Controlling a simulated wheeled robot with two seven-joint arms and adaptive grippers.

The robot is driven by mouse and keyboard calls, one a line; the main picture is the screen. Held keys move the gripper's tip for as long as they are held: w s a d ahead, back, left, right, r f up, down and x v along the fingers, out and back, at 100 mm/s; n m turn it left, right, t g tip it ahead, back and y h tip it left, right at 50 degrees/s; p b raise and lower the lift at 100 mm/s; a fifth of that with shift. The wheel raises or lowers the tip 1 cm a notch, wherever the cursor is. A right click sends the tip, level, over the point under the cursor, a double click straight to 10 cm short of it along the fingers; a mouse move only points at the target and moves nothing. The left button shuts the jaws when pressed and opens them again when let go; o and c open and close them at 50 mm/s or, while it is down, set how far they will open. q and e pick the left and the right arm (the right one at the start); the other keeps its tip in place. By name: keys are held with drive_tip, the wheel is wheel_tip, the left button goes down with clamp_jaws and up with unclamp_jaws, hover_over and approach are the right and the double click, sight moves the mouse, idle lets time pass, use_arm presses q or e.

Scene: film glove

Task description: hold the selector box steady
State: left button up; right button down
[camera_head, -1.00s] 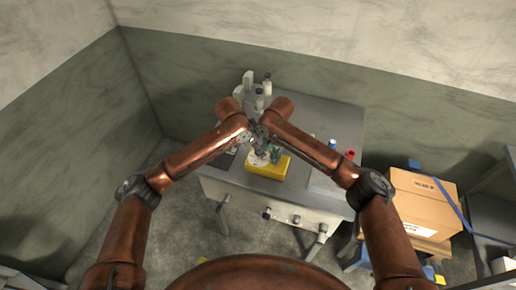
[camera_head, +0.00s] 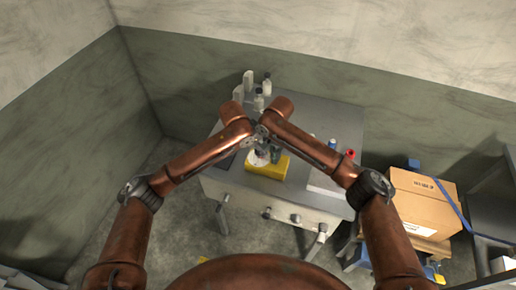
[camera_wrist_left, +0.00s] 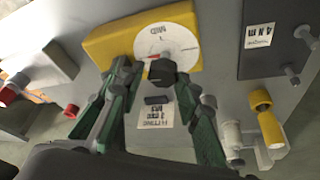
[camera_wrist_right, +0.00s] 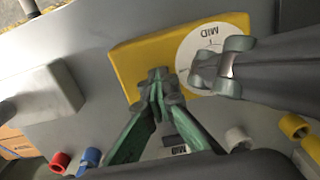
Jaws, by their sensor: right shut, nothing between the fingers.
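The selector box is a yellow block (camera_head: 268,170) near the table's front edge; it also shows in the left wrist view (camera_wrist_left: 100,48) and right wrist view (camera_wrist_right: 125,60). A white dial (camera_wrist_left: 172,38) marked MID is on its top. My left gripper (camera_wrist_left: 155,85) is open, its green-sided fingers spread on either side of a dark knob (camera_wrist_left: 162,71) in that view; contact cannot be told. My right gripper (camera_wrist_right: 159,78) is shut and empty, its tips over the yellow top beside the dial; whether they touch it cannot be told. In the head view it (camera_head: 276,155) is small.
Bottles (camera_head: 267,85) and pale blocks (camera_head: 248,80) stand at the table's back. Blue (camera_head: 332,143) and red (camera_head: 350,154) pieces are to the right. A cardboard box (camera_head: 422,200) sits right of the table. Both my forearms meet closely above the selector box.

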use_arm(q)
drive_tip(key=o, duration=0.3)
drive_tip(key=shift+w+a, duration=0.1)
drive_tip(key=v, duration=1.2)
drive_tip(key=w+m+g, duration=0.6)
drive_tip(key=m, duration=0.9)
drive_tip(key=x, duration=1.1)
drive_tip(key=shift+w+f, duration=0.25)
drive_tip(key=shift+f, duration=0.2)
drive_tip(key=c, duration=1.2)
